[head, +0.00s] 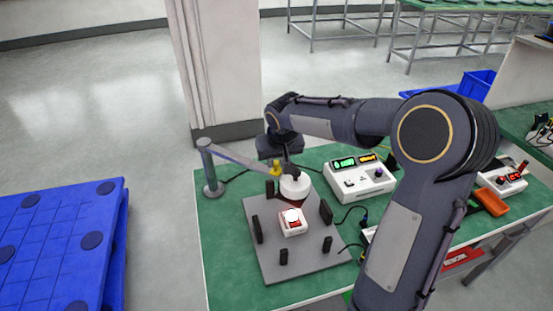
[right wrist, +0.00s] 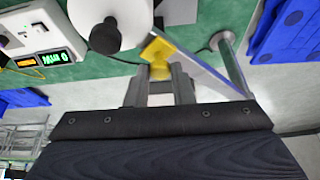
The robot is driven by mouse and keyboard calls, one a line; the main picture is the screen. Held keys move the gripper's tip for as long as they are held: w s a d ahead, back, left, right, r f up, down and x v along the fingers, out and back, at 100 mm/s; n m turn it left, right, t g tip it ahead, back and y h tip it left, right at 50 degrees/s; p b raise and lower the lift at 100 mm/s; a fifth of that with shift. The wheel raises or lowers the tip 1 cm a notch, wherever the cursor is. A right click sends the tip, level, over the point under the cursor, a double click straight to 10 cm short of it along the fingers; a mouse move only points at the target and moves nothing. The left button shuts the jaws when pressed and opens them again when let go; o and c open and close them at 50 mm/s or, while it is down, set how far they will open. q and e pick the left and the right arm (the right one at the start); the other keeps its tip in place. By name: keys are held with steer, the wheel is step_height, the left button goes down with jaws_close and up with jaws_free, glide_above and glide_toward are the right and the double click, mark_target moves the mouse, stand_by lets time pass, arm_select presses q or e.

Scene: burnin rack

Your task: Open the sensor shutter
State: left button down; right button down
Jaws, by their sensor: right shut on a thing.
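The sensor shutter is a thin grey arm (head: 238,157) on an upright post (head: 209,168), with a yellow tab (head: 275,168) at its free end. In the right wrist view the yellow tab (right wrist: 157,52) sits between the fingertips. My right gripper (head: 285,168) is shut on this tab; its fingers (right wrist: 160,72) show close together in the wrist view. A white round cap (head: 294,186) is close beside the tab, over the grey plate. A red and white box (head: 292,223) with a white dome sits on the plate (head: 275,262). My left gripper is not in view.
Several black posts (head: 257,229) stand around the plate. A white instrument with lit displays (head: 360,178) stands to its right on the green table (head: 225,262). A pale pillar (head: 215,70) rises behind the table. A blue pallet (head: 60,245) is at the left.

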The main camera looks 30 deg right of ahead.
mark_target(258, 167)
steer(key=w+a, duration=0.2)
steer(key=w, duration=0.1)
steer(key=w+a, duration=0.1)
steer(key=w, duration=0.1)
steer(key=shift+w, duration=0.25)
steer(key=c, duration=1.3)
jaws_free()
steer(key=shift+s, duration=0.1)
steer(key=shift+r, duration=0.1)
steer(key=b+v, duration=0.1)
steer(key=v, duration=0.6)
steer(key=shift+s+a+r, duration=0.1)
steer(key=shift+s+r, duration=0.1)
steer(key=shift+r, duration=0.1)
